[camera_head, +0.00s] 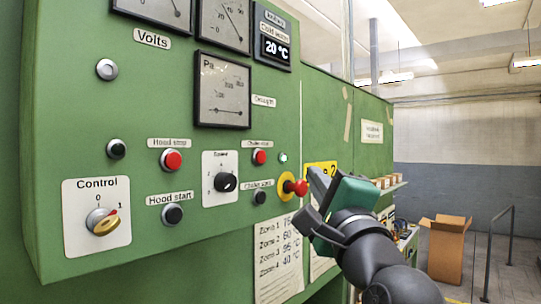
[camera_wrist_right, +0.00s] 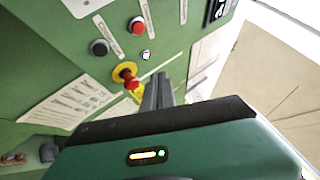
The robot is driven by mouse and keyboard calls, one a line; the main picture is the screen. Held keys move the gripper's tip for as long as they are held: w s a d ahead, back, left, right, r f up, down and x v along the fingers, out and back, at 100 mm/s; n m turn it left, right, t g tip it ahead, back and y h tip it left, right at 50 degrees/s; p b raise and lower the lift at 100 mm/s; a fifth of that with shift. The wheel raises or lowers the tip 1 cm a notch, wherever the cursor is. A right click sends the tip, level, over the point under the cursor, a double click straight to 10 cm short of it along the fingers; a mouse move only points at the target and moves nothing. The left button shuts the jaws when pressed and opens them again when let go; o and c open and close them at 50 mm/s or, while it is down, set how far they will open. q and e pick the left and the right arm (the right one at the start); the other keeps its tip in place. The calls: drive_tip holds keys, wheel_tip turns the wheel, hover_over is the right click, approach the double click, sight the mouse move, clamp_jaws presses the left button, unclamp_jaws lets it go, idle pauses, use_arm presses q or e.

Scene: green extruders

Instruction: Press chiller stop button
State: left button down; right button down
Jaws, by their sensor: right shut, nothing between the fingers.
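The chiller stop button (camera_head: 259,157) is a red push button on the green panel (camera_head: 60,150), with a small label above it. In the right wrist view the red button (camera_wrist_right: 137,25) is near the top, above and left of the fingers. My right gripper (camera_head: 318,178) is shut and empty, to the right of the button and a little lower, apart from it. Its fingers (camera_wrist_right: 158,88) also show in the wrist view. The black chiller start button (camera_head: 259,197) is below the red one. My left gripper is not in view.
A red emergency stop (camera_head: 295,187) on a yellow ring sticks out between the button and my right gripper. A small pale lamp (camera_head: 283,157) sits right of the red button. A black knob (camera_head: 225,182) and red hood stop button (camera_head: 171,160) are further left.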

sight(261, 157)
drive_tip(key=w+a+r+p, duration=0.2)
drive_tip(key=w+a+p, duration=0.2)
drive_tip(key=a+p, duration=0.3)
drive_tip(key=shift+r+m+t+p, duration=0.35)
drive_tip(key=shift+m+t+p, duration=0.05)
drive_tip(key=shift+p, duration=0.4)
idle(0.5)
drive_tip(key=shift+w, duration=0.1)
idle(1.3)
drive_tip(key=shift+w+a+r, duration=0.1)
drive_tip(key=shift+w+a, duration=0.05)
drive_tip(key=shift+a, duration=0.15)
